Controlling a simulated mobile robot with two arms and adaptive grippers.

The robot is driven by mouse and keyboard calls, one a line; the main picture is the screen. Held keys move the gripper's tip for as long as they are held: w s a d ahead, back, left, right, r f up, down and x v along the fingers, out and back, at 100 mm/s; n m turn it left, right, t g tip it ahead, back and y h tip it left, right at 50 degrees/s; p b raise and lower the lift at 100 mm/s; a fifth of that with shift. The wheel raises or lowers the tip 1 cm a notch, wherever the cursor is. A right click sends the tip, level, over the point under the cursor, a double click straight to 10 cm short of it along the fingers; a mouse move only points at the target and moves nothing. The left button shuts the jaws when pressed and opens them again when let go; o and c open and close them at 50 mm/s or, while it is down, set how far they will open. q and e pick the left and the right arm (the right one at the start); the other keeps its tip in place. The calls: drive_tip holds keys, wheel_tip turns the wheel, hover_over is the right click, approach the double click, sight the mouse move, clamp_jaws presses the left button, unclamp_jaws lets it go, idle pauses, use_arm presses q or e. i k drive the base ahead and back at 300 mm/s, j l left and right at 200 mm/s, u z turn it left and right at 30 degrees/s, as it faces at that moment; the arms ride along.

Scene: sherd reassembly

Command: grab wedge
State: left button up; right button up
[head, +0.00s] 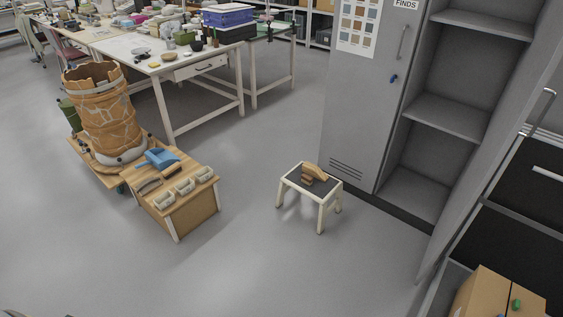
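A small white-legged stool (322,188) with a dark top stands on the open floor near the middle. On it lies a tan wooden piece (315,171) that looks wedge-shaped, with smaller reddish-brown pieces (307,180) beside it. They are too small to tell whether they touch. Neither of my grippers shows in the head view. Only a small dark sliver is visible at the bottom left edge, and I cannot tell what it is.
A grey cabinet (365,110) stands behind the stool, with open shelves (450,120) at right. A low wooden bench (195,212) with small bins and a large strapped pot (104,112) stand at left. A cardboard box (490,295) is lower right. Floor before the stool is clear.

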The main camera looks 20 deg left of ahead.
sight(308, 168)
drive_tip(key=i+j+u, duration=0.15)
drive_tip(key=i+j, duration=0.4)
drive_tip(key=i+j+u, duration=0.15)
drive_tip(key=i+j, duration=0.3)
drive_tip(key=i, duration=0.25)
